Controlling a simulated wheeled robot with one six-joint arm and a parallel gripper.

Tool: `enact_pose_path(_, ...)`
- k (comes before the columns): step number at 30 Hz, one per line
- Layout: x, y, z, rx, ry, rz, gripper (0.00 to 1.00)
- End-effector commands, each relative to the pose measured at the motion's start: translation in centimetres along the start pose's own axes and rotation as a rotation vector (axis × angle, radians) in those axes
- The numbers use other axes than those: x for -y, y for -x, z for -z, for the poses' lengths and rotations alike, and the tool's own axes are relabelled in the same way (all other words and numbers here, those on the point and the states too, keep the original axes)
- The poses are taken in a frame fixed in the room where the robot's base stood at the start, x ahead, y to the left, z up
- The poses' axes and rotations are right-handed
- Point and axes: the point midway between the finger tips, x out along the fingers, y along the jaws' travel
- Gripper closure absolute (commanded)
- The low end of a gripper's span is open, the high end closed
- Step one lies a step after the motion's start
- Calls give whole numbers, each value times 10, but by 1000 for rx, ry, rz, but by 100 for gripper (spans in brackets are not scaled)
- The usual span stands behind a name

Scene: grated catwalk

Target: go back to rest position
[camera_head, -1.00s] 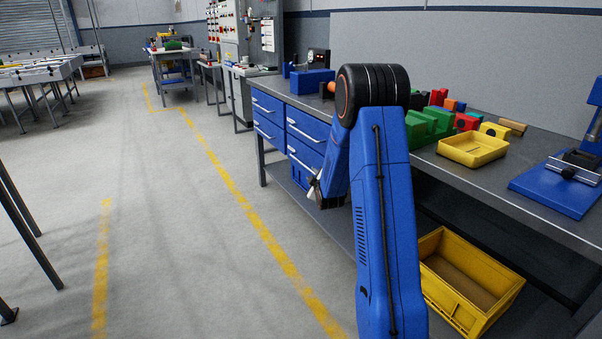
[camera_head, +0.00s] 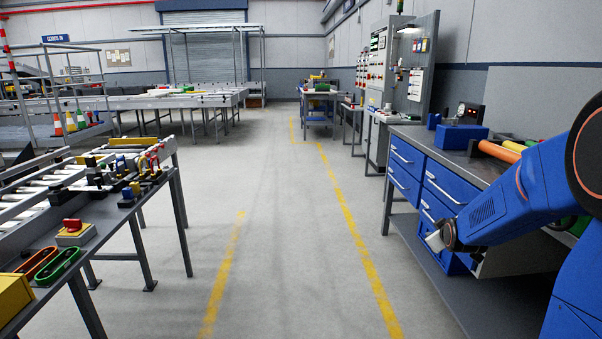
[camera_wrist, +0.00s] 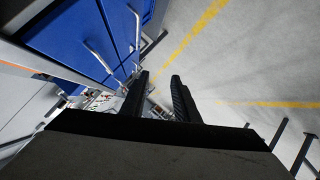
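My gripper (camera_head: 437,241) is at the end of my blue arm, in the right part of the head view, in front of the workbench's blue drawers (camera_head: 440,188). In the wrist view my gripper (camera_wrist: 160,74) shows two dark fingers standing apart with nothing held between them. Floor and distant equipment show through the gap. The blue drawers (camera_wrist: 75,35) also show at upper left in the wrist view, apart from the fingers.
The workbench (camera_head: 470,158) with orange and yellow cylinders runs along the right. A roller table (camera_head: 95,215) with tools and small parts stands at the left. A yellow-lined floor aisle (camera_head: 285,230) between them is clear. Shelving and a control cabinet (camera_head: 405,70) stand farther back.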

Motion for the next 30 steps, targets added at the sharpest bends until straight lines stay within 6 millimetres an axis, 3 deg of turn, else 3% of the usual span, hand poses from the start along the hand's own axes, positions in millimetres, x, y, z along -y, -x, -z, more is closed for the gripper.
enact_pose_path(6, 24, 69, 7, 62, -90, 74, 72)
enact_pose_path(14, 57, 151, 0, 153, -197, 158, 72)
enact_pose_path(23, 97, 246, -25, 272, -313, 242, 72)
enact_pose_path(30, 130, 321, -58, 376, -399, 299, 72)
